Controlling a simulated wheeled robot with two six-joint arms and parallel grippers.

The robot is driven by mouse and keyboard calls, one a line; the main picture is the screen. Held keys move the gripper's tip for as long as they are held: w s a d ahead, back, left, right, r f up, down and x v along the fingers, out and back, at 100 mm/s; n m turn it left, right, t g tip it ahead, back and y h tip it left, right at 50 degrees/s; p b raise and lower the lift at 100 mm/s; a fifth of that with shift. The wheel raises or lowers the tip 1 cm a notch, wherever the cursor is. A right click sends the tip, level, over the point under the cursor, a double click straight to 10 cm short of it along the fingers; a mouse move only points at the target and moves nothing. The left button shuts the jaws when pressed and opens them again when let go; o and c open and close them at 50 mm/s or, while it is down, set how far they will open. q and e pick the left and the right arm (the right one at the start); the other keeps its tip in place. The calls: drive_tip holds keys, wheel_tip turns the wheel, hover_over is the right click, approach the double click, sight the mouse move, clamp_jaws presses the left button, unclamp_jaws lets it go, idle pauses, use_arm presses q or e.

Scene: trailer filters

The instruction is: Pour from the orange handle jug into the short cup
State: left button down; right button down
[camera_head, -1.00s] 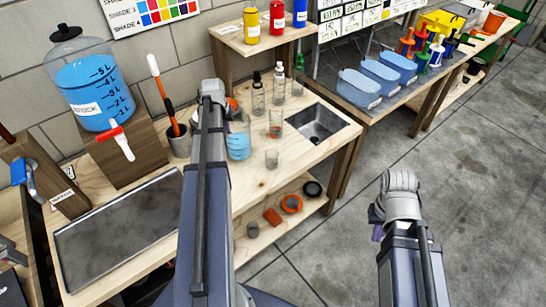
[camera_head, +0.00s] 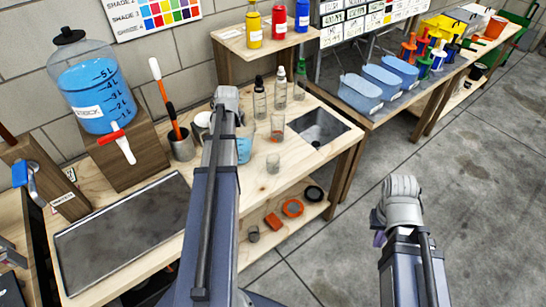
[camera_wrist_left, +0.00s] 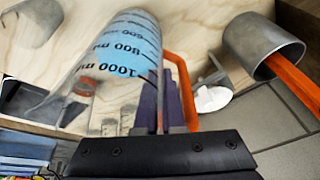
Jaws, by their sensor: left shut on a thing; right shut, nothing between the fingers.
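The orange handle jug, a clear measuring jug of blue liquid, shows beside my left arm in the head view (camera_head: 244,150), mostly hidden by it. In the left wrist view (camera_wrist_left: 135,50) its ml marks and orange handle (camera_wrist_left: 186,88) show. My left gripper (camera_wrist_left: 162,108) is shut on the jug at its handle side. The short cup (camera_head: 273,163), small and clear, stands on the bench just right of the jug, apart from it. My right gripper (camera_head: 379,238) is shut and empty over the floor, mostly hidden behind its wrist.
A taller glass with orange contents (camera_head: 277,127) and dropper bottles (camera_head: 259,100) stand behind the short cup. A sink (camera_head: 318,128) lies to the right. A metal pot (camera_head: 181,147) with an orange-handled tool stands left of my left arm. A dispenser (camera_head: 95,95) stands farther left.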

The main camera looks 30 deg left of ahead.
sight(250, 136)
use_arm(q)
drive_tip(key=d+y+b, duration=0.1)
drive_tip(key=y, duration=0.1)
drive_tip(key=d+y+b, duration=0.1)
drive_tip(key=d+y, duration=0.1)
drive_tip(key=d+r+y+b, duration=0.1)
drive_tip(key=b, duration=0.1)
drive_tip(key=shift+w+d+m+y, duration=0.3)
drive_tip(key=shift+d+m+y, duration=0.05)
drive_tip(key=shift+m+y, duration=0.05)
drive_tip(key=y+b, duration=0.1)
drive_tip(key=d+y+b, duration=0.1)
drive_tip(key=b, duration=0.1)
drive_tip(key=shift+g, duration=0.3)
drive_tip(key=shift+w+d+f+m+y+b, duration=0.1)
drive_tip(key=shift+d+f+m+y+b, duration=0.15)
drive_tip(key=shift+y+b, duration=0.65)
idle(0.9)
drive_tip(key=shift+d+r+m+y+b, duration=0.25)
drive_tip(key=shift+d+r+y+b, duration=0.25)
drive_tip(key=shift+b, duration=0.85)
idle(3.2)
